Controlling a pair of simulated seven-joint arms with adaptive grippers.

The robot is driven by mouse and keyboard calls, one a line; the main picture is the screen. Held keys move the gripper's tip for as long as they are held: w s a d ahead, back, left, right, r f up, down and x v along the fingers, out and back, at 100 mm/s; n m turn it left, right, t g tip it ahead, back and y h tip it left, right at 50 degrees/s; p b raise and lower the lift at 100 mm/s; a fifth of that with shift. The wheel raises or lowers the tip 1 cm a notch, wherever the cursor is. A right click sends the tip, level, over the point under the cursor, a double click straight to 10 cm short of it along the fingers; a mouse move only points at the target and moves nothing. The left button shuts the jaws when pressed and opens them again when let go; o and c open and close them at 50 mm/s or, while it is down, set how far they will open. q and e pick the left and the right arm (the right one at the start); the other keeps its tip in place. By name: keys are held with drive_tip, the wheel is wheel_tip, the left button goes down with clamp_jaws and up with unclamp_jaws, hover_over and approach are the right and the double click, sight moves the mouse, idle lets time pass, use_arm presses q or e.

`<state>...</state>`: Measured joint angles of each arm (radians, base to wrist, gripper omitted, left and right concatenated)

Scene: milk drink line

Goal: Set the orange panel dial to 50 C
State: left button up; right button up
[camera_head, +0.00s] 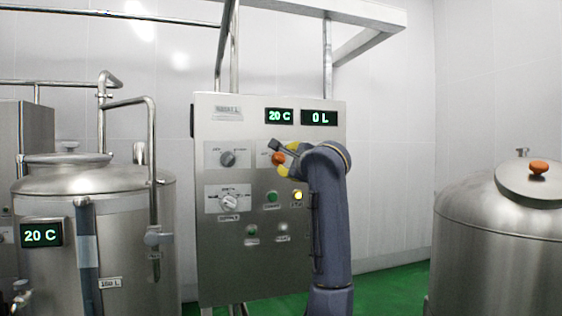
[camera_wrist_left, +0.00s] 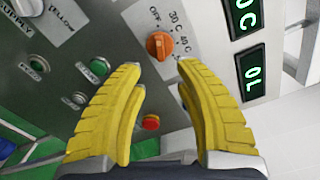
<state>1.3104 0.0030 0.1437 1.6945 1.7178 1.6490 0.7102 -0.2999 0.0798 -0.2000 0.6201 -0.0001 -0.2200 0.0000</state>
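The orange dial (camera_head: 277,159) is on the upper part of the steel control panel (camera_head: 222,265). In the left wrist view the dial (camera_wrist_left: 159,45) shows just beyond my fingertips, with printed marks OFF, 30 C and 40 C around it; any further mark is hidden by a finger. I cannot tell its exact setting. My left gripper (camera_head: 288,160) is at the dial in the head view. In the wrist view the left gripper (camera_wrist_left: 160,68) is open, its yellow fingers apart and nothing between the tips. The panel's temperature display (camera_head: 279,116) reads 20 C. My right gripper is not in view.
A volume display (camera_head: 319,117) reads 0 L. A grey selector (camera_head: 228,158) and a white-plated knob (camera_head: 229,202) are left of the dial. Green buttons (camera_head: 272,197) and a red button (camera_wrist_left: 151,122) sit below. Steel tanks stand left (camera_head: 110,240) and right (camera_head: 490,250).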

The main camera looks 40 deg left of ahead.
sight(281, 160)
use_arm(q)
drive_tip(key=x, duration=0.8)
drive_tip(key=shift+w+a, duration=0.2)
drive_tip(key=shift+a, duration=0.1)
clamp_jaws()
